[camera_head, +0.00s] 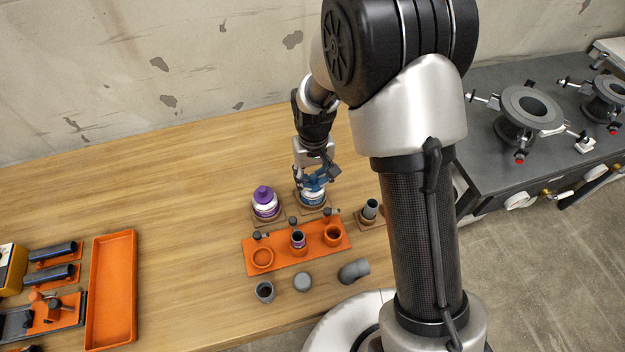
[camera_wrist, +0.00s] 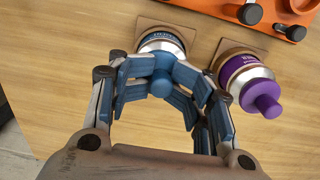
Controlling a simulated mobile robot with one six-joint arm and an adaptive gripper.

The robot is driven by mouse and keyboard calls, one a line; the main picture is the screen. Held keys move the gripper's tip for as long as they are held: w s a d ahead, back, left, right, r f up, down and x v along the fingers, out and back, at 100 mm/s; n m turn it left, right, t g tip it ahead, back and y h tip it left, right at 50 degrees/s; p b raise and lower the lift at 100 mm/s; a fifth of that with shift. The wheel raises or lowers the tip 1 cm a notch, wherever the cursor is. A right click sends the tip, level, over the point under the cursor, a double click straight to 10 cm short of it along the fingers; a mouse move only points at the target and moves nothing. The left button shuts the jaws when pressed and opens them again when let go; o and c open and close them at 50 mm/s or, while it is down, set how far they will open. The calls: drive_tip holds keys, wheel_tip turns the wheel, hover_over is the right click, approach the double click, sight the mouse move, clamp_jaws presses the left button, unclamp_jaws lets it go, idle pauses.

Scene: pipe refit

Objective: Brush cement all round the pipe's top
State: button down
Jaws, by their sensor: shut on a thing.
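A can with a blue label (camera_head: 312,198) stands on a brown pad on the wooden table; the wrist view shows its blue lid with a round knob (camera_wrist: 161,84). My gripper (camera_head: 316,180) is over this can from above, its blue-padded fingers (camera_wrist: 160,98) closed around the lid's knob. The brush inside the can is hidden. A short grey pipe with a purple band near its top (camera_head: 298,239) stands upright in the middle of the orange holder (camera_head: 280,261), apart from my gripper.
A purple-capped can (camera_head: 266,203) stands close left of the blue one. Another grey pipe (camera_head: 370,208) stands on a brown block at right. Loose grey fittings, including an elbow (camera_head: 354,271), lie in front of the holder. An orange tray (camera_head: 111,292) is at left; table between is clear.

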drive_tip(key=shift+a+r+p, duration=0.15)
drive_tip(key=shift+r+p, duration=0.7)
drive_tip(key=shift+r, duration=0.4)
drive_tip(key=shift+r+p, duration=1.8)
drive_tip(key=shift+r, duration=0.65)
drive_tip(key=shift+w, duration=0.1)
drive_tip(key=shift+r+p, duration=0.8)
drive_tip(key=shift+r, duration=0.25)
